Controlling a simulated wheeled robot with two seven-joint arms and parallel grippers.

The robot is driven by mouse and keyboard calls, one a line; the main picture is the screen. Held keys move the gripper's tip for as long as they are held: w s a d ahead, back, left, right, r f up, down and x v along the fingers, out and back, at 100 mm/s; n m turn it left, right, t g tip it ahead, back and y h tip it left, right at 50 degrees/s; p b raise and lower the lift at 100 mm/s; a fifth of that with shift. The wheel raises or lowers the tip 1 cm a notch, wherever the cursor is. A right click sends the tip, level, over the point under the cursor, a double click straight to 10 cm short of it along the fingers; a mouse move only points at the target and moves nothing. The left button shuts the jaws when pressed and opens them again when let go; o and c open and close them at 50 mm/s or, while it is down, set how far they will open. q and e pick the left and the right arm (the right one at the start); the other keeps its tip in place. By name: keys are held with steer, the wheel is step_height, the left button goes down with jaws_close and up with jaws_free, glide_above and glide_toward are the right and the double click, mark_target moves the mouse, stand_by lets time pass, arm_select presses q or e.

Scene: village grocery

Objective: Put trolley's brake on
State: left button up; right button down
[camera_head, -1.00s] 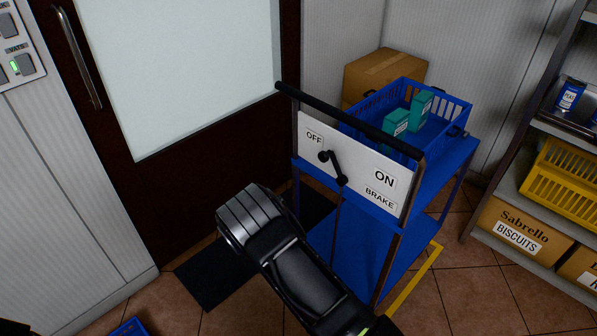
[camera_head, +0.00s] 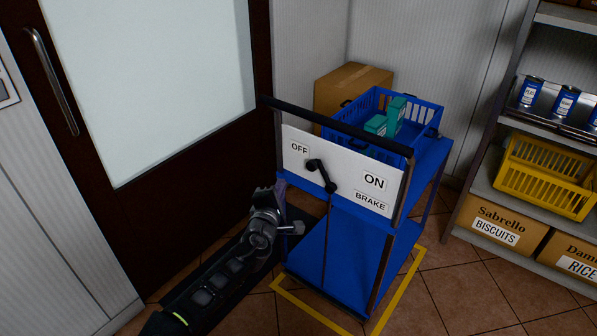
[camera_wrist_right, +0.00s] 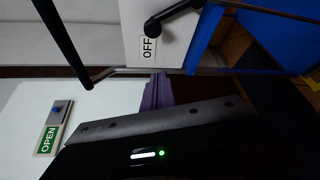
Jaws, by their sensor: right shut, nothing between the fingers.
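The blue trolley (camera_head: 345,255) stands in front of me with a white brake panel (camera_head: 300,175) under its black handle bar (camera_head: 335,125). The panel reads OFF at left and ON and BRAKE at right. The black brake lever (camera_head: 321,175) slants down to the right, its upper end beside OFF. In the right wrist view, the lever (camera_wrist_right: 172,17) shows near the OFF label. My right gripper (camera_head: 281,190) is shut and empty, with purple fingers pointing up at the panel's lower left, apart from the lever. The fingers also show in the wrist view (camera_wrist_right: 157,88). My left gripper is out of view.
A blue basket (camera_head: 365,147) with teal boxes sits on the trolley's top. A cardboard box (camera_head: 340,88) stands behind. A door (camera_head: 150,190) is at left, and shelves with a yellow crate (camera_head: 540,180) at right. Yellow floor tape (camera_head: 400,285) runs around the trolley.

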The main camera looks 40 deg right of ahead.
steer(key=w+d+p, duration=0.2)
steer(key=w+d, duration=0.1)
steer(key=d, duration=0.6)
steer(key=shift+f+p, duration=0.2)
steer(key=shift+p, duration=0.15)
stand_by(0.5)
steer(key=s+d+r+m+t+h+b, duration=0.1)
steer(key=s+d+m+h+b, duration=0.2)
steer(key=s+m+b, duration=0.7)
steer(key=shift+s+r+m+t+h+b, duration=0.3)
steer(key=shift+m+h+b, duration=1.3)
steer(key=shift+b, duration=1.95)
steer(key=shift+d+m, duration=0.1)
steer(key=shift+m, duration=0.2)
